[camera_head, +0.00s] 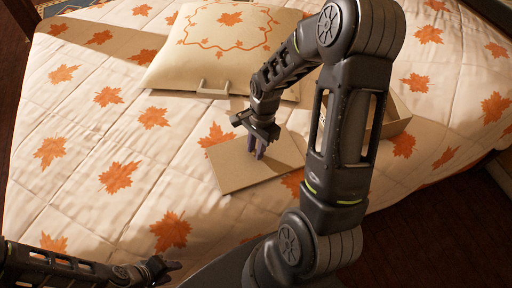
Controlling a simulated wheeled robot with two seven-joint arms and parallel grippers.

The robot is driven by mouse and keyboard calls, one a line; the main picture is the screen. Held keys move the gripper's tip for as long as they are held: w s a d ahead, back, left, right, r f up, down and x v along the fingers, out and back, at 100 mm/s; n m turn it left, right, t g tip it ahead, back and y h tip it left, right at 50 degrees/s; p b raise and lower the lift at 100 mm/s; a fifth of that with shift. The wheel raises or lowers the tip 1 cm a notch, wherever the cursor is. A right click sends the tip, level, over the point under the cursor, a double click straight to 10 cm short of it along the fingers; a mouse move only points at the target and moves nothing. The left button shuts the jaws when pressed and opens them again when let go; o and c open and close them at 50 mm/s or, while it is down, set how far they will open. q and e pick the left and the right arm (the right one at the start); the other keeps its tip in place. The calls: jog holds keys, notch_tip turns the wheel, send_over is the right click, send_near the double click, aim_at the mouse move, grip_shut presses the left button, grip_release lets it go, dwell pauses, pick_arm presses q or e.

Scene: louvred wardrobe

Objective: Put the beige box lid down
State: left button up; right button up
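The beige box lid (240,173) is a flat panel that appears to lie on the patterned quilt, near the middle of the view. My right gripper (257,155) points down over the lid's upper part, its two dark fingers close together. Whether they grip the lid or only touch or hover over it cannot be told. An open beige box (398,126) stands on the bed to the right, partly hidden behind my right arm. My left gripper (172,267) is low at the bottom left, in front of the bed's near side, away from the lid; its fingers are too small to read.
A cream pillow (220,42) with orange leaf embroidery lies at the back. A small handle (212,88) shows at its near edge. The quilt (85,130) with orange leaves is clear on the left. Dark floor (440,235) lies at the lower right.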

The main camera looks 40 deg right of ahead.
jog(key=o, duration=0.3)
notch_tip(320, 180, up, 12)
jog(key=d, duration=0.1)
jog(key=shift+d, duration=0.4)
jog(key=shift+w, duration=0.1)
dwell(0.8)
